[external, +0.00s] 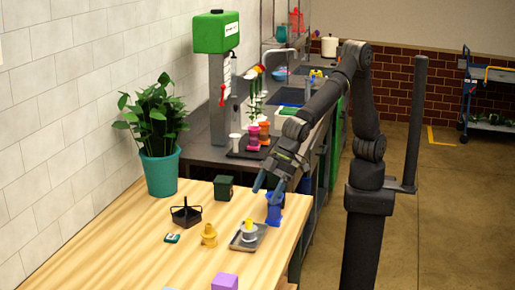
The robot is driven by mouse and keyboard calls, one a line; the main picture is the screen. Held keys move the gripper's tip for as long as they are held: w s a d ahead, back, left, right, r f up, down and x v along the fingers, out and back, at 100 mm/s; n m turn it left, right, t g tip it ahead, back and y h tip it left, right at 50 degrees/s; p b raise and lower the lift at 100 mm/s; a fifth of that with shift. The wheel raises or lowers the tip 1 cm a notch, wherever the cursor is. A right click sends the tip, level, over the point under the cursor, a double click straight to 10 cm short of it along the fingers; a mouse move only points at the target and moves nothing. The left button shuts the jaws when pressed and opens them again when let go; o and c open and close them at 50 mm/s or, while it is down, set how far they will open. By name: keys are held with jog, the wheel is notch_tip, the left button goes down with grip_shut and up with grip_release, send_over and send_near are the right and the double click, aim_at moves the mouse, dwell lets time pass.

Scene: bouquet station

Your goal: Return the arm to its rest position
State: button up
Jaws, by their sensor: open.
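My gripper (269,184) hangs at the end of my dark arm over the right edge of the wooden table (120,245). Its two bluish fingers point down and to the left and are apart, with nothing seen between them. A blue object (274,208) stands on the table just below the fingertips. I cannot tell from this view whether the fingers touch it. My arm is bent, reaching left and down from its column.
A grey tray (237,246) holds a white and yellow item. A yellow piece (209,235), black caddy (186,213), dark green box (223,187), purple block (224,282) and potted plant (160,170) stand on the table. Behind are a dark counter and a green-topped dispenser (215,32).

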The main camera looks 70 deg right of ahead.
aim_at(251, 219)
jog(key=x, duration=1)
jog(key=shift+w+a+f, duration=0.1)
jog(key=shift+a+f, duration=0.05)
jog(key=shift+f, duration=0.2)
jog(key=shift+w+a+r, duration=0.1)
jog(key=shift+a, duration=0.1)
notch_tip(251, 219, up, 4)
jog(key=shift+d+f, duration=0.1)
jog(key=w+d+r, duration=0.6)
jog(key=d+r, duration=0.1)
jog(key=d, duration=0.3)
jog(key=w+a+f, duration=0.1)
jog(key=w+a, duration=0.4)
jog(key=a, duration=0.5)
jog(key=w+a+f, duration=0.1)
jog(key=w+a, duration=0.3)
jog(key=a, duration=0.7)
jog(key=shift+w+a+n, duration=0.3)
jog(key=shift+w, duration=0.1)
